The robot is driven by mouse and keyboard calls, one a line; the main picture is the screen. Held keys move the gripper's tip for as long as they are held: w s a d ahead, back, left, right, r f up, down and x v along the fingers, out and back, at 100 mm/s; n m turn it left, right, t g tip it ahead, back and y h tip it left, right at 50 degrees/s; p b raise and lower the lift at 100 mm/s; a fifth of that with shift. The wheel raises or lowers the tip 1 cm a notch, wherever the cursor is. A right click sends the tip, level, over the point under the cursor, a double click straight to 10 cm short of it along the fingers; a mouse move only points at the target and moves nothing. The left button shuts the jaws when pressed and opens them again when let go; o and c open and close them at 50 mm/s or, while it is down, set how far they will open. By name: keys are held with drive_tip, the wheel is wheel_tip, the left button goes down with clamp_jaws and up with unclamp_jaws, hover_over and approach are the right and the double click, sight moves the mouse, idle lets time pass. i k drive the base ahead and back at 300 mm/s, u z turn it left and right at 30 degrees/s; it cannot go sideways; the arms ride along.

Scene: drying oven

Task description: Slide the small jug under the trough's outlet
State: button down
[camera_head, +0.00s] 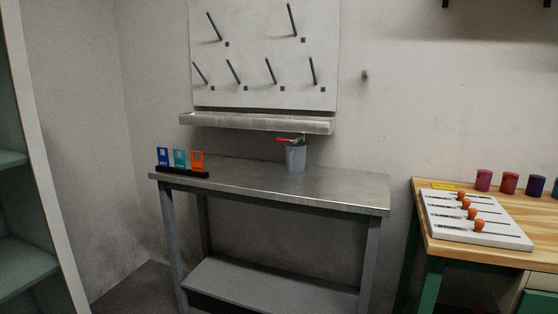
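The small jug (296,157) is grey-blue and stands upright on the metal table, near its back edge and right of its middle. A red piece (285,140) shows at its rim, pointing left; I cannot tell whether it is part of the jug. The trough (250,123) is a long metal channel on the wall below a pegged board, above the table's back. The jug stands below the right part of the trough. The outlet is too small to make out clearly. My gripper is not in view.
The metal table (345,196) has a black holder (182,172) with blue, teal and orange cards at its left. The tabletop's front and right are clear. A wooden table (460,255) at right bears a white board with orange knobs and several coloured cups. Shelving stands at far left.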

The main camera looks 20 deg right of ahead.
sight(295, 152)
drive_tip(key=u, duration=0.45)
drive_tip(key=i, duration=1.35)
drive_tip(key=u, duration=0.35)
